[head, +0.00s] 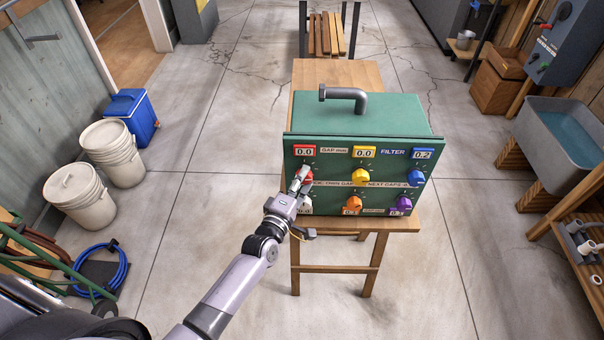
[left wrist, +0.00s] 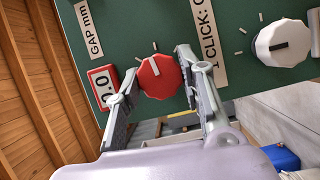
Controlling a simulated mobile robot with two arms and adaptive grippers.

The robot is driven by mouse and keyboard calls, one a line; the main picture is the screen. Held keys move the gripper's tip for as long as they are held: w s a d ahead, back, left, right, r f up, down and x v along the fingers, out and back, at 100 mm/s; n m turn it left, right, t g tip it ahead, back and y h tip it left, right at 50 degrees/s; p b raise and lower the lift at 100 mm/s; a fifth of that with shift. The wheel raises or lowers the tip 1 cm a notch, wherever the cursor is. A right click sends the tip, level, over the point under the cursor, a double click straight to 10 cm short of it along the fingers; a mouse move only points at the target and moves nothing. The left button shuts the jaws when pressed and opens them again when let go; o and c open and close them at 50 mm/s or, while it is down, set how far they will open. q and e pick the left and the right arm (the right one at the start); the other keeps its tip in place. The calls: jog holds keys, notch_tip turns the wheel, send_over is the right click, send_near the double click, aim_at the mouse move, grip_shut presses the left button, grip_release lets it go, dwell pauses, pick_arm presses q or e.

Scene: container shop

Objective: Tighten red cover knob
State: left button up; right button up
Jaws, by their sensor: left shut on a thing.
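The red knob (left wrist: 160,77) is on the green front panel of a box (head: 362,117) on a wooden table. The gripper partly hides the knob in the head view. The red-framed display (head: 304,152) above it reads 0.0. My right gripper is not in view.
A yellow knob (head: 360,176) and a blue knob (head: 416,177) share the upper row. White, orange (head: 349,203) and purple (head: 400,206) knobs sit below. A bent grey pipe handle (head: 344,98) tops the box. White buckets (head: 72,194) stand left. The floor around the table is mostly clear.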

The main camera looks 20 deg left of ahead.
pick_arm(q)
jog(key=shift+m+g+p, duration=0.3)
jog(key=shift+m+p, duration=0.2)
jog(key=shift+m, duration=0.1)
jog(key=o, duration=1.1)
jog(key=shift+o, duration=0.2)
jog(key=s+a+r, duration=0.1)
jog(key=s, duration=1.1)
jog(key=shift+a, duration=0.1)
